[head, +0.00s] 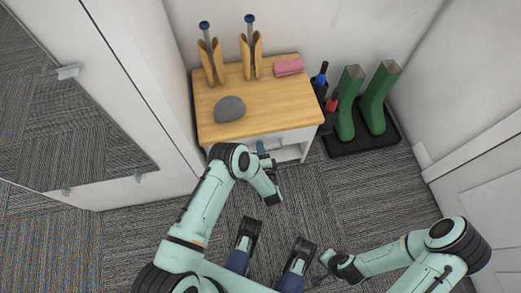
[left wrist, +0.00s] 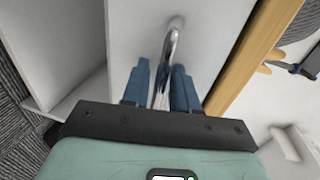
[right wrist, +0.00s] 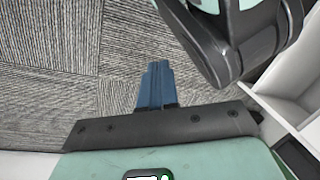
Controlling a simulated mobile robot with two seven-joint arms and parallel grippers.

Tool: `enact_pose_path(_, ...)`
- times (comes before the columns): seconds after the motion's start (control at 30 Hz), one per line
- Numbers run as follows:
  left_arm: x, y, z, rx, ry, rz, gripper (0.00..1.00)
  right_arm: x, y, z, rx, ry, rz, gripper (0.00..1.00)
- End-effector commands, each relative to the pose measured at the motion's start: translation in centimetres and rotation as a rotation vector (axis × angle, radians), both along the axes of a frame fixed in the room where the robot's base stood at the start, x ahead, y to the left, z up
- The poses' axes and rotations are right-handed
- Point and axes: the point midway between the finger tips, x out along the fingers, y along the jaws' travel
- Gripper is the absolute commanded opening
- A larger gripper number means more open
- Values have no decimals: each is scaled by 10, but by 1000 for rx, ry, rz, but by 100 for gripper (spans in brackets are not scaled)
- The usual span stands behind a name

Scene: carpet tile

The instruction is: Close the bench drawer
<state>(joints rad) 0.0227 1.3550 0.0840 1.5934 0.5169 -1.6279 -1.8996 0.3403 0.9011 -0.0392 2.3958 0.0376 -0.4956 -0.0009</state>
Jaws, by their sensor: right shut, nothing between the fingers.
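The bench (head: 262,100) has a light wooden top and a white body, against the back wall. Its white drawer front (left wrist: 215,45) carries a curved chrome handle (left wrist: 172,45). My left gripper (left wrist: 163,85) is at the handle, with one blue finger on each side of it and a gap between the fingers. In the head view the left gripper (head: 262,148) is at the bench front, partly hidden by my arm. How far the drawer stands out is hard to tell. My right gripper (right wrist: 158,68) is shut and empty above the carpet, away from the drawer.
On the bench top are a grey stone-like object (head: 230,109), a pink block (head: 289,67) and two wooden boot trees (head: 211,62). Green boots (head: 375,105) stand on a black tray (head: 362,143) at the right. A mirrored wardrobe (head: 130,60) is at the left. Carpet in front is open.

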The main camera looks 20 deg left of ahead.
Motion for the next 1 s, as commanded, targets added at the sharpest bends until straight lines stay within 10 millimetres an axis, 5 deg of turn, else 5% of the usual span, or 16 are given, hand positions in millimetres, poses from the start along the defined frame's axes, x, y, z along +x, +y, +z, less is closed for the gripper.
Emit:
enact_pose_path(0.27, -5, -3, 6, 5, -10, 4, 33, 5, 1, 6, -2, -19, 1, 0)
enact_pose_path(0.77, -90, -61, 26, 3, -2, -4, 33, 65, 9, 59, -11, -219, 13, 0)
enact_pose_path(1.0, -108, -73, 28, 1, -1, 0, 33, 62, 13, 64, -4, -214, 19, 0)
